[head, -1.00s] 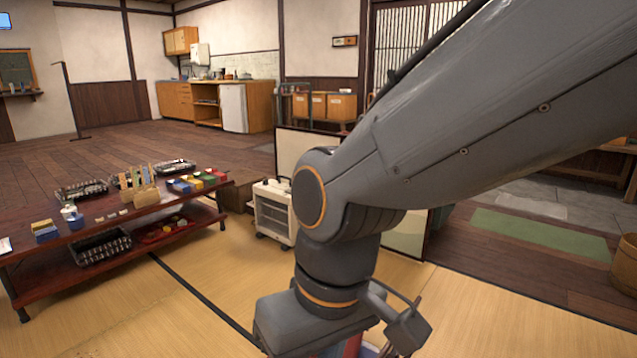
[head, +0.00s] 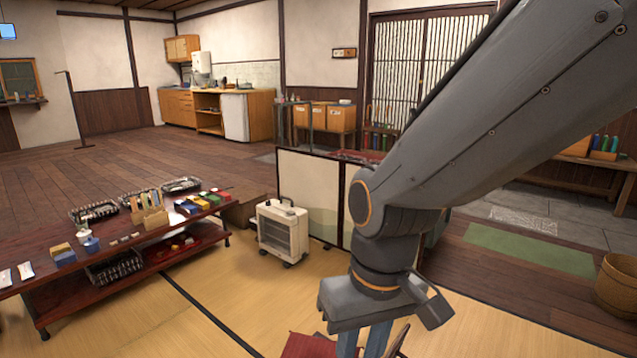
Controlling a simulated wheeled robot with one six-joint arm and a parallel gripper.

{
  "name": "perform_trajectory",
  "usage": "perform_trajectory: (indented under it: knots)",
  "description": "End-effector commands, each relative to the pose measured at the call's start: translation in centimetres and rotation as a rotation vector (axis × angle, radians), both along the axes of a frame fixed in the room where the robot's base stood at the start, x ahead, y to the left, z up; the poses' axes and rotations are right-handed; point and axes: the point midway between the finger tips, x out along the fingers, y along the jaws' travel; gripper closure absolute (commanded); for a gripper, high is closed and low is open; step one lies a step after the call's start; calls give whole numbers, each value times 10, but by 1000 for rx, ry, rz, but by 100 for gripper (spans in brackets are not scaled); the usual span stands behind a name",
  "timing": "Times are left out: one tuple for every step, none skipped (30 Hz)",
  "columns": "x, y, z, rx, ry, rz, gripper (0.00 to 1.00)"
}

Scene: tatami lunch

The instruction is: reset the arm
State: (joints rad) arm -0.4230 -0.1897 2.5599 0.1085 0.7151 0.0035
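My arm comes in from the upper right and bends down at its elbow. My gripper (head: 364,347) points down at the bottom edge, over the tatami. Two bluish finger parts show below its grey body, with some space between them. The fingertips are cut off by the frame edge, so I cannot tell how far apart they are or whether anything is between them.
A low red-brown table (head: 50,309) with trays, boxes and small items stands at the left. A white heater (head: 283,232) and a low screen (head: 308,196) stand behind my arm. A red item (head: 308,346) lies beside my gripper. Tatami (head: 235,290) between table and gripper is clear.

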Motion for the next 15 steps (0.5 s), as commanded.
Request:
perform_trajectory:
  knots:
    - [-2,-8,18,-6,4,-23,75]
    - [-2,-12,24,-9,4,-33,75]
    - [-1,-18,31,-13,6,-48,75]
    - [-1,-22,37,-16,7,-59,75]
    - [-1,-26,42,-19,7,-70,75]
    - [-1,-31,49,-22,7,-85,75]
    - [-1,-35,55,-25,8,-96,75]
    - [-2,-39,60,-27,10,-108,75]
    - [-2,-45,67,-31,12,-122,75]
    - [-2,-49,73,-34,13,-134,75]
    - [-3,-54,78,-37,13,-144,75]
    - [-3,-59,86,-41,14,-158,75]
    - [-4,-64,91,-43,16,-169,75]
    - [-5,-68,96,-46,17,-180,75]
    - [-6,-74,103,-49,20,-195,75]
